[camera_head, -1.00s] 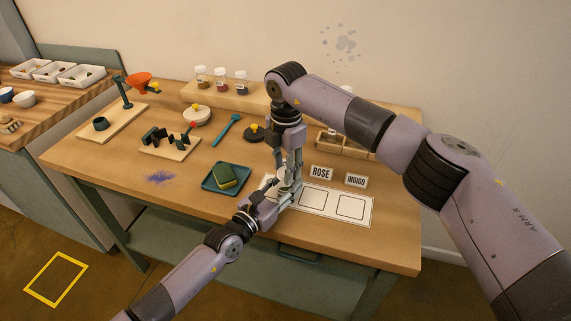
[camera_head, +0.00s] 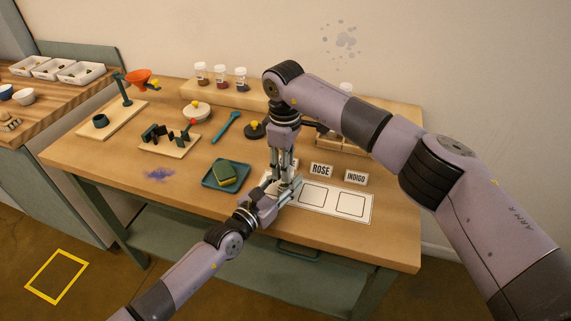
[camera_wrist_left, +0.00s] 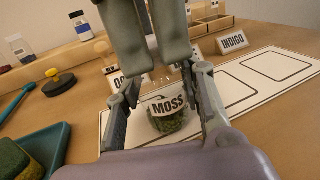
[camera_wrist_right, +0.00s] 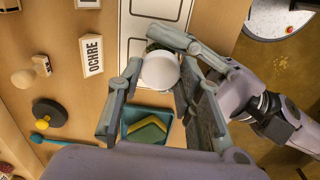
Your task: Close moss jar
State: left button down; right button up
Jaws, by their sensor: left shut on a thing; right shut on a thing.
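The moss jar (camera_wrist_left: 172,120) is clear with green contents and a MOSS label. It stands upright on the white mat between the fingers of my left gripper (camera_head: 284,194), which is shut on it from the front. A white round lid (camera_wrist_right: 160,72) shows from above in the right wrist view, on top of the jar. My right gripper (camera_head: 284,178) points down over it and is shut on the lid. In the head view the two grippers hide most of the jar. I cannot tell whether the lid is fully seated.
The white mat (camera_head: 331,204) has empty outlined squares to the right. ROSE (camera_head: 321,170) and INDIGO (camera_head: 356,178) cards stand behind it. A teal tray (camera_head: 207,184) with a sponge (camera_head: 225,173) is close on the left. An OCHRE card (camera_wrist_right: 93,55) stands nearby.

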jog(key=shift+s+a+m, duration=0.1)
jog(key=shift+a+m, duration=0.3)
jog(key=shift+m, duration=0.5)
jog(key=shift+d+m, duration=0.3)
jog(key=shift+m, duration=0.5)
jog(key=o, duration=0.7)
jog(key=shift+d, duration=0.1)
jog(key=shift+r, duration=2.25)
jog(key=shift+c, duration=0.4)
